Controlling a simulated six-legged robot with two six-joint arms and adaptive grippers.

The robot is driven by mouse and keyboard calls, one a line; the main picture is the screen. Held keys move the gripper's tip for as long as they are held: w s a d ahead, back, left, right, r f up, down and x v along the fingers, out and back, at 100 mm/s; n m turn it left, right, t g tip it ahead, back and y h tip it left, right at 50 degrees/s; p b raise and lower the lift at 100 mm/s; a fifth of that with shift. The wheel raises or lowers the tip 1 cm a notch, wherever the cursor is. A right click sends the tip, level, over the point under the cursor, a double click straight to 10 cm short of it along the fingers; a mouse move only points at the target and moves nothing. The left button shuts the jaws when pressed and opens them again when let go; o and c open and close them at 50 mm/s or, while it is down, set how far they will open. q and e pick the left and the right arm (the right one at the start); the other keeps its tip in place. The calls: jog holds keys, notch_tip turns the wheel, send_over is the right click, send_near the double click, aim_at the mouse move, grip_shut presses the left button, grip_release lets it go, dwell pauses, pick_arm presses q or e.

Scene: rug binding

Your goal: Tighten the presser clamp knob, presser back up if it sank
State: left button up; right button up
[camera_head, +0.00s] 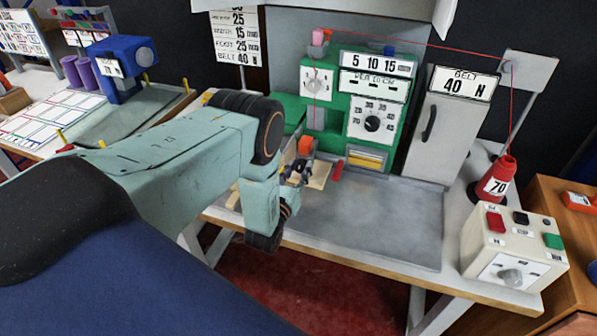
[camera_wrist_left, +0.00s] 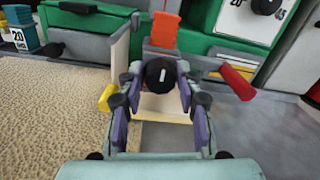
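The black presser clamp knob (camera_wrist_left: 160,75) has a white mark that points upward in the wrist view. My left gripper (camera_wrist_left: 160,82) has a purple-padded finger on each side of it, and the fingertips appear to press on its sides. In the head view, my left gripper (camera_head: 297,172) is at the front of the green machine (camera_head: 341,100), where the knob is mostly hidden. An orange block (camera_wrist_left: 163,30), perhaps the presser, stands upright just behind the knob. It also shows in the head view (camera_head: 305,145). My right gripper is out of view.
A red handle (camera_wrist_left: 237,82) sticks out close to the right finger, and a yellow piece (camera_wrist_left: 106,97) is beside the left finger. A beige rug (camera_wrist_left: 50,120) lies at left. The grey worktop (camera_head: 380,220) is clear at right. A button box (camera_head: 515,250) stands at the right edge.

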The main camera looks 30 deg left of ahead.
pick_arm(q)
jog(key=o, duration=0.3)
jog(key=shift+f, duration=0.15)
jog(key=shift+s, duration=0.1)
jog(key=shift+s+d, duration=0.1)
jog(key=v, duration=1.1)
jog(key=shift+s+d, duration=0.1)
jog(key=shift+s, duration=0.25)
